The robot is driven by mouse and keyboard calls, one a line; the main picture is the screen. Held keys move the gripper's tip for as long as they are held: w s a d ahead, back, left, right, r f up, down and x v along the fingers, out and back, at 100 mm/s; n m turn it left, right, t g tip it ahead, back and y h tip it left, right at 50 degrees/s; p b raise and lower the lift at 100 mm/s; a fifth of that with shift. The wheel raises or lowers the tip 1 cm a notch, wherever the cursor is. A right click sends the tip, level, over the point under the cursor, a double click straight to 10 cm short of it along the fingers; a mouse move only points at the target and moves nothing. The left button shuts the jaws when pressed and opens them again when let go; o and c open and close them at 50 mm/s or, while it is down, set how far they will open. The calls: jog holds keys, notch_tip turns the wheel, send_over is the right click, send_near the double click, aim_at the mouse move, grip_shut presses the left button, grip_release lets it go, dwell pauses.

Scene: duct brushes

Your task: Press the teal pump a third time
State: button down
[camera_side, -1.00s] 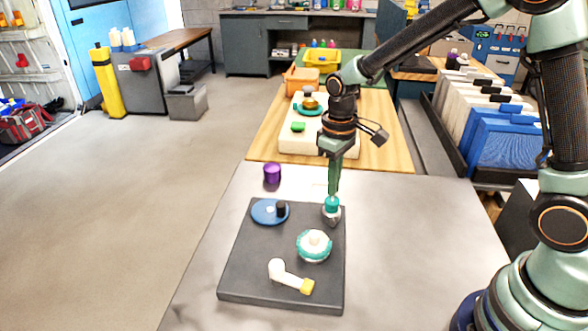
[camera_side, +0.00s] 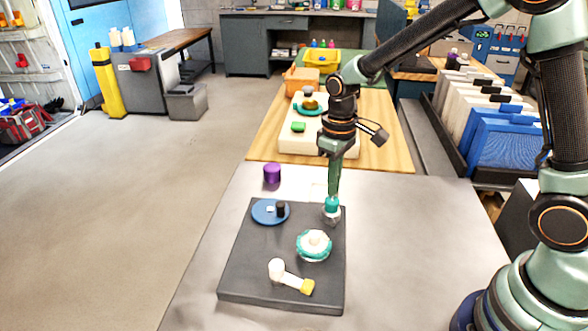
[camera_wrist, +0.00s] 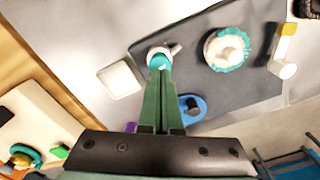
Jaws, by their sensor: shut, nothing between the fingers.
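The teal pump (camera_side: 332,204) stands near the far right corner of the dark grey board (camera_side: 240,270). It has a teal top over a pale, greyish lower part. My gripper (camera_side: 333,194) points straight down with its green fingers together and empty, the tips at the pump's top. In the wrist view the pump (camera_wrist: 158,57) shows just beyond the closed fingertips (camera_wrist: 161,72), which hide part of it. The tips appear to touch the teal top, but I cannot tell how far it is pressed down.
The board also holds a teal-rimmed white knob (camera_side: 314,245), a blue disc (camera_side: 264,213) with a black peg, and a white lever (camera_side: 289,279) with a yellow end. A purple cylinder (camera_side: 272,173) stands behind the board. The grey table's right side is clear.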

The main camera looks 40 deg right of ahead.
jog(key=shift+f, duration=0.1)
jog(key=shift+f, duration=1.3)
jog(key=shift+r, duration=0.9)
jog(key=shift+r, duration=2.95)
